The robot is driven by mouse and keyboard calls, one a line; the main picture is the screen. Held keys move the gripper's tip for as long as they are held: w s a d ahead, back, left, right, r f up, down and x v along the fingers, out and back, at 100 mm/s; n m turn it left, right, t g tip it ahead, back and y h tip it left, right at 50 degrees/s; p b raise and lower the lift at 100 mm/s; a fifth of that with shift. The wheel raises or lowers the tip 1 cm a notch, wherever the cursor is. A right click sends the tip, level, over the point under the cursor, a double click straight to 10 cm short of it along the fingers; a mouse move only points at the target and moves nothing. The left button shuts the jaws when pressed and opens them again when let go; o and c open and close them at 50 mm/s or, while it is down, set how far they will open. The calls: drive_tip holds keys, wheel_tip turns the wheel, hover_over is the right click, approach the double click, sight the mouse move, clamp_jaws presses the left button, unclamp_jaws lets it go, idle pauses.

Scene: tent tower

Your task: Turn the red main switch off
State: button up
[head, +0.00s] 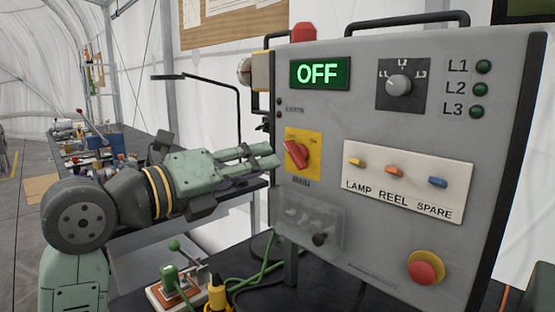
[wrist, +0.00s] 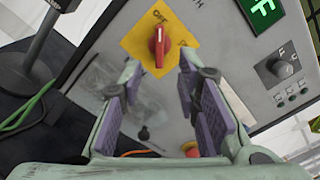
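The red main switch (head: 296,154) is a knob on a yellow plate (head: 315,141) on the grey panel, above the MAIN label. In the wrist view the knob (wrist: 159,47) lines up with the OFF mark at the top of its plate (wrist: 181,38). The display (head: 319,73) reads OFF in green. My gripper (head: 272,153) is just left of the switch in the head view. In the wrist view my gripper (wrist: 157,76) is open and empty, with its purple pads apart and the knob beyond the fingertips, seemingly not touched.
The panel (head: 385,235) also carries a rotary selector (head: 399,86), a row of small coloured switches (head: 394,171), a clear cover (head: 310,220) and a red stop button (head: 426,268). A lever box (head: 178,285) and green cables lie below. A black lamp (head: 238,110) stands behind my arm.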

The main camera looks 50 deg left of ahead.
drive_tip(key=s, duration=0.3)
drive_tip(key=shift+s+d, duration=0.2)
drive_tip(key=shift+s, duration=0.15)
idle(0.3)
